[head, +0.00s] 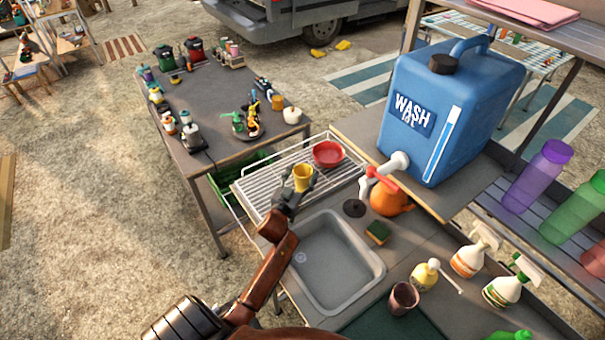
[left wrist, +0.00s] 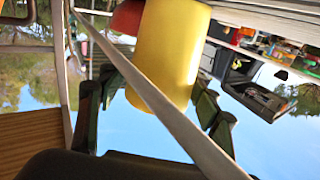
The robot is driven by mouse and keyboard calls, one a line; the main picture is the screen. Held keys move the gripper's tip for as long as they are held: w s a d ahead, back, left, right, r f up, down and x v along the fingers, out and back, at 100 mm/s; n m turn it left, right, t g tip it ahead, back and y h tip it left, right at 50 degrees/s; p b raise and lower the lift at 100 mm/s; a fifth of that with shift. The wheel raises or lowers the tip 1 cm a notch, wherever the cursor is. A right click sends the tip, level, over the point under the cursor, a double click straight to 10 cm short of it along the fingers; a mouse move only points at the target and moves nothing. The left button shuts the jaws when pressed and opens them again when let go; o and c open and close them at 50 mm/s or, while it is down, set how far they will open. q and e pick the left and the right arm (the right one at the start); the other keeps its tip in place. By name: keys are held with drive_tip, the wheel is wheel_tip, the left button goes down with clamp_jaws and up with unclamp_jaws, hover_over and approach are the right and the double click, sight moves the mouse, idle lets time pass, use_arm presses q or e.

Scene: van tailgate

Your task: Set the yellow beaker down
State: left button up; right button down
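The yellow beaker (head: 303,177) is upright over the front part of the metal drying rack (head: 262,187) in the head view. Whether its base touches the rack is hard to tell. My left gripper (head: 296,194) is at the beaker's near side. A pale metal bar crosses in front of the beaker there. My right gripper is not in view.
A red bowl (head: 328,153) sits on the rack just right of the beaker. The sink (head: 335,262) is in front. A blue water container (head: 450,110), orange kettle (head: 390,200), sponge (head: 377,232) and dark cup (head: 403,298) stand to the right. The rack's left part is bare.

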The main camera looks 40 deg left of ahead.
use_arm(q)
drive_tip(key=shift+o, duration=1)
